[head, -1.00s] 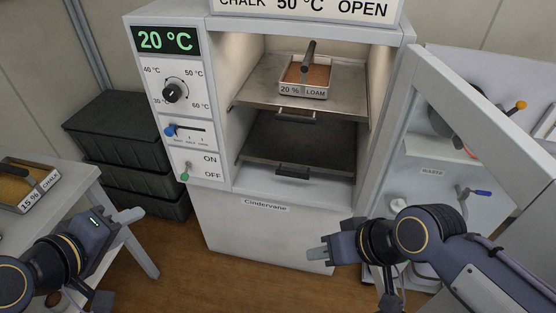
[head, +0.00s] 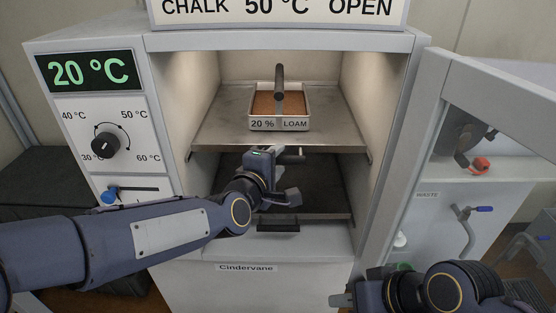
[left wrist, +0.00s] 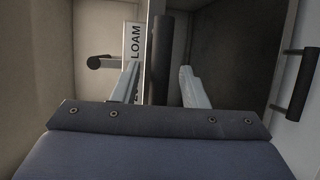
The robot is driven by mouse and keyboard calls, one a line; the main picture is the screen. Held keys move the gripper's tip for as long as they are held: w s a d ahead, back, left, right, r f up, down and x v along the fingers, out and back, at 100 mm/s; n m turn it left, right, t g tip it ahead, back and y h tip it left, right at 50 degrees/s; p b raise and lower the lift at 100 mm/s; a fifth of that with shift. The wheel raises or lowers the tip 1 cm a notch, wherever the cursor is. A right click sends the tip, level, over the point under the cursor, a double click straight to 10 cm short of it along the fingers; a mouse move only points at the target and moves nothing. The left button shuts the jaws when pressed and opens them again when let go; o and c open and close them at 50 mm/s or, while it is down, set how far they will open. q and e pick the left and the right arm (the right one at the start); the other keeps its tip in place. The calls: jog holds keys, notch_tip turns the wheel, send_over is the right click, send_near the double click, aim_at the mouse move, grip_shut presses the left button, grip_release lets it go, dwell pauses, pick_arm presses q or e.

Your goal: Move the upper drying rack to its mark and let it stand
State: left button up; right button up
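The upper drying rack (head: 205,134) is a grey metal shelf inside the oven. It carries a tray of brown soil (head: 280,124) labelled 20 % LOAM, with a dark upright handle. My left gripper (head: 292,176) is in front of the oven opening, below the upper rack's front edge in the head view. In the left wrist view its two fingers (left wrist: 162,88) are apart, with the dark rack handle (left wrist: 161,45) between them. I cannot tell whether they touch it. My right gripper (head: 348,299) is low at the right, partly cut off; its finger gap is unclear. I cannot make out the mark.
The lower rack (head: 325,200) sits beneath, with its own dark handle (head: 278,226). The open oven door (head: 500,100) stands at the right. The control panel (head: 100,130) reads 20 °C at the left.

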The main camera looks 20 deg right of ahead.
pick_arm(q)
jog(key=shift+w+d+f, duration=0.1)
jog(key=shift+w+d, duration=0.25)
jog(key=shift+w, duration=0.1)
jog(key=shift+c, duration=0.2)
grip_shut()
jog(key=shift+s, duration=0.2)
pick_arm(e)
jog(key=shift+s, duration=0.1)
